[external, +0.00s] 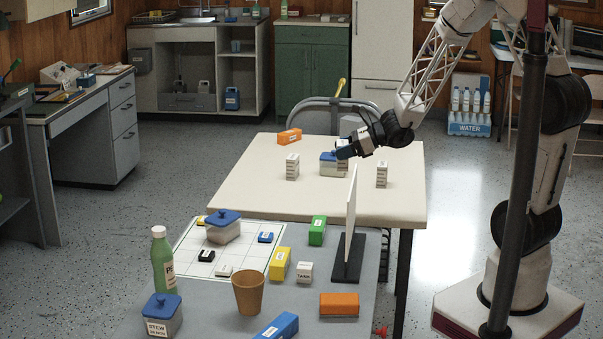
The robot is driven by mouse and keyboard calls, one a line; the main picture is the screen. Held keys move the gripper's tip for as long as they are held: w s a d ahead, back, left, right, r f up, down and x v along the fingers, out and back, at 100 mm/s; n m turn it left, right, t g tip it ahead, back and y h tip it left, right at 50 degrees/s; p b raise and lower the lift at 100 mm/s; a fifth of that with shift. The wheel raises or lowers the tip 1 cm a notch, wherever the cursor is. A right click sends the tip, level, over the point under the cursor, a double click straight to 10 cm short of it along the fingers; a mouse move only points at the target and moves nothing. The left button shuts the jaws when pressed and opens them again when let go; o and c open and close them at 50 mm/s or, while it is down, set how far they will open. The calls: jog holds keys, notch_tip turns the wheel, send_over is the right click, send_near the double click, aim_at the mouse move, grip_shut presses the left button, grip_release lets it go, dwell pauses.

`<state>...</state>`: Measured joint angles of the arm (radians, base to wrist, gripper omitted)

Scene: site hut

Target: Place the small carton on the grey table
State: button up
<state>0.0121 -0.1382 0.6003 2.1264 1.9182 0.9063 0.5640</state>
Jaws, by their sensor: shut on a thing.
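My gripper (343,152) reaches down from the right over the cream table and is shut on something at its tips. A small white carton with dark print (343,142) shows partly behind the fingers and appears to be what they hold; its lower part is largely hidden. A clear tub with a blue lid (330,168) is close beside the fingertips. Two similar white cartons stand upright on the cream table, one to the left (292,168) and one to the right (382,175). The grey table (210,313) is in front, nearer the camera.
An upright white panel on a black base (348,272) stands at the grey table's right. A white grid board (190,240), green bottle (163,262), brown cup (248,295), lidded tubs and several blocks crowd the grey table. An orange block (289,136) lies on the cream table (262,190).

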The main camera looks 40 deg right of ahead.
jog(key=s+a+n+g+y, duration=0.1)
jog(key=s+a+n+g, duration=0.3)
jog(key=a, duration=1.1)
jog(key=s+a+n+g+y, duration=0.1)
jog(key=s+a, duration=0.6)
jog(key=a, duration=0.8)
jog(key=s+a+n+g+y, duration=0.1)
jog(key=s+a+n+g, duration=0.3)
jog(key=a, duration=1.1)
notch_tip(320, 180, down, 11)
jog(key=s+m+t, duration=0.1)
jog(key=shift+d+m, duration=0.15)
jog(key=shift+m, duration=0.15)
jog(key=w+a, duration=0.3)
jog(key=a, duration=0.1)
jog(key=w+a+f, duration=0.1)
jog(key=w+a, duration=0.6)
jog(key=a, duration=0.1)
jog(key=shift+w+a+f, duration=0.15)
jog(key=shift+f, duration=0.1)
